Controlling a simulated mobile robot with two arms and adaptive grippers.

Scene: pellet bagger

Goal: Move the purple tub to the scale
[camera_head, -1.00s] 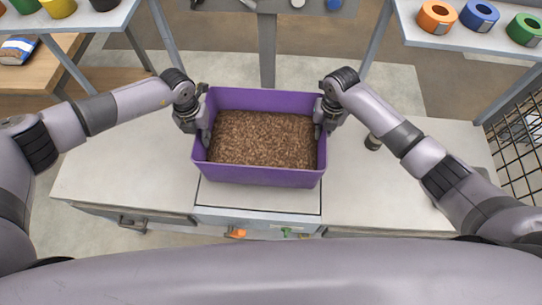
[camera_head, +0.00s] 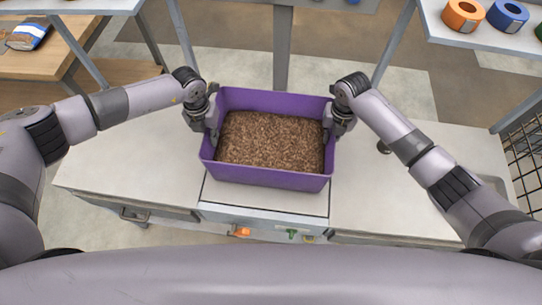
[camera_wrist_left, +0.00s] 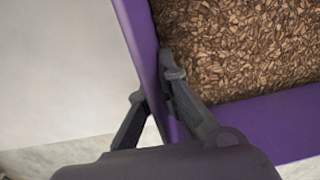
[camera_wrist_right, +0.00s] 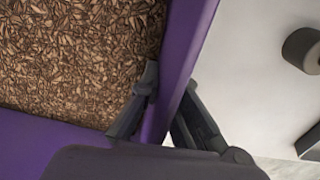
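The purple tub (camera_head: 268,178), full of brown pellets (camera_head: 268,142), is upright at the middle of the counter. My left gripper (camera_head: 211,130) is shut on its left wall, one finger inside and one outside; the left wrist view shows this grip (camera_wrist_left: 152,82). My right gripper (camera_head: 330,125) is shut on the right wall in the same way, as seen in the right wrist view (camera_wrist_right: 170,82). A pale flat plate (camera_head: 265,198), which looks like the scale, shows in front of the tub. I cannot tell whether the tub touches it.
A front panel (camera_head: 264,229) with orange and green controls is below the plate. The counter (camera_head: 135,165) is clear at left; a small dark cylinder (camera_wrist_right: 302,50) stands at right. Shelves hold coloured rolls (camera_head: 463,14); a wire mesh (camera_head: 525,165) is at far right.

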